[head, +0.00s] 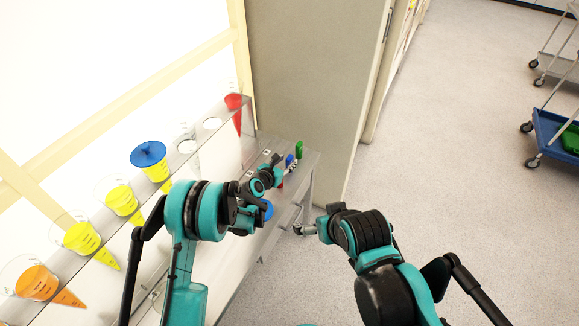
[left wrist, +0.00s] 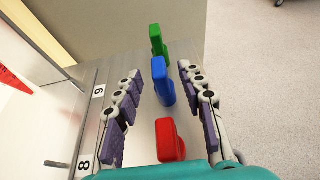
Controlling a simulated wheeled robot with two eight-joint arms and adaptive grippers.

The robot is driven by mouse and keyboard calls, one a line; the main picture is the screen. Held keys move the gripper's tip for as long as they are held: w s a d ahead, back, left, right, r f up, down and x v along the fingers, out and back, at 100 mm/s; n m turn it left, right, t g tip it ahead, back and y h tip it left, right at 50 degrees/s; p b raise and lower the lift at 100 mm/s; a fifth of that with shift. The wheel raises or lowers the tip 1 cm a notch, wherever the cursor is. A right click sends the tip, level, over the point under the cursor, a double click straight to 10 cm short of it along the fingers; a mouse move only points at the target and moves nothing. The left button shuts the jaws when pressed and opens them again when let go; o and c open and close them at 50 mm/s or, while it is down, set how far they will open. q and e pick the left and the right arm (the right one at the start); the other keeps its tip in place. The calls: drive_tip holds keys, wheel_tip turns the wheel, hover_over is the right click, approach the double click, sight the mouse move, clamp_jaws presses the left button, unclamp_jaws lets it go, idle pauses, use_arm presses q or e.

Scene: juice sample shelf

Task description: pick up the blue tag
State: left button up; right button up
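The blue tag (left wrist: 162,82) stands upright on the grey shelf ledge, between the fingertips of my left gripper (left wrist: 160,76). The gripper is open, with a gap visible on both sides of the tag. In the head view, the blue tag (head: 289,160) shows just beyond my left gripper (head: 291,167). My right gripper (head: 302,230) hangs over the floor, away from the tags; its fingers are too small to read.
A red tag (left wrist: 168,140) stands nearer my left palm and a green tag (left wrist: 157,40) stands beyond the blue one. A beige panel (head: 305,80) rises behind the ledge. Funnels with coloured juice, including an orange one (head: 37,283), line the shelf. A blue cart (head: 552,138) is far right.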

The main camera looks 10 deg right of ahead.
use_arm(q)
drive_tip(key=shift+x, duration=0.9)
clamp_jaws()
drive_tip(key=shift+r, duration=0.1)
